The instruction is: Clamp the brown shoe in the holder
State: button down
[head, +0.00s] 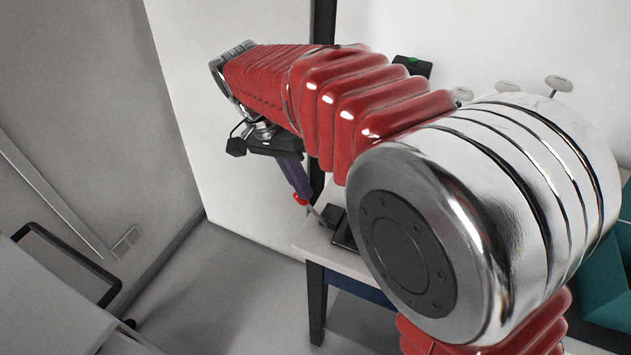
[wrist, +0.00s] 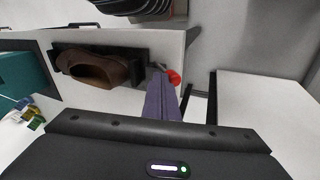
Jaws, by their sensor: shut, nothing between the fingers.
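The brown shoe (wrist: 93,70) lies in the black holder (wrist: 140,58) in the wrist view, its opening towards the camera. In the head view my arm hides the shoe, and only part of the holder (head: 343,232) shows. A red knob (wrist: 174,77) sits at the holder's right end, and it also shows in the head view (head: 300,200). My gripper (wrist: 163,78) is shut and empty, its fingertips right beside the red knob. In the head view my gripper (head: 304,190) points down at the knob. I cannot tell whether they touch.
The holder stands on a white table (wrist: 110,97), close to its right edge. A teal bin (wrist: 25,75) is at the left of the wrist view. Small colourful items (wrist: 30,114) lie below it. A white wall (head: 235,130) stands behind my arm, and clear floor (head: 235,290) lies left of the table.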

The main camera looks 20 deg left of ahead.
jog(key=shift+a+f+h, duration=0.2)
jog(key=shift+a+h, duration=0.1)
jog(key=shift+a, duration=0.05)
jog(key=shift+w+a+f, duration=0.1)
jog(key=shift+a+f, duration=0.4)
jog(key=shift+a, duration=0.35)
jog(key=shift+a+f, duration=0.4)
jog(key=shift+s, duration=0.2)
jog(key=shift+d+r, duration=0.35)
jog(key=shift+r, duration=0.15)
jog(key=d+r, duration=0.2)
jog(key=shift+s+r, duration=0.2)
jog(key=shift+r, duration=0.2)
jog(key=a+v, duration=0.1)
jog(key=v, duration=0.9)
jog(key=shift+a+f, duration=0.3)
jog(key=shift+f, duration=0.1)
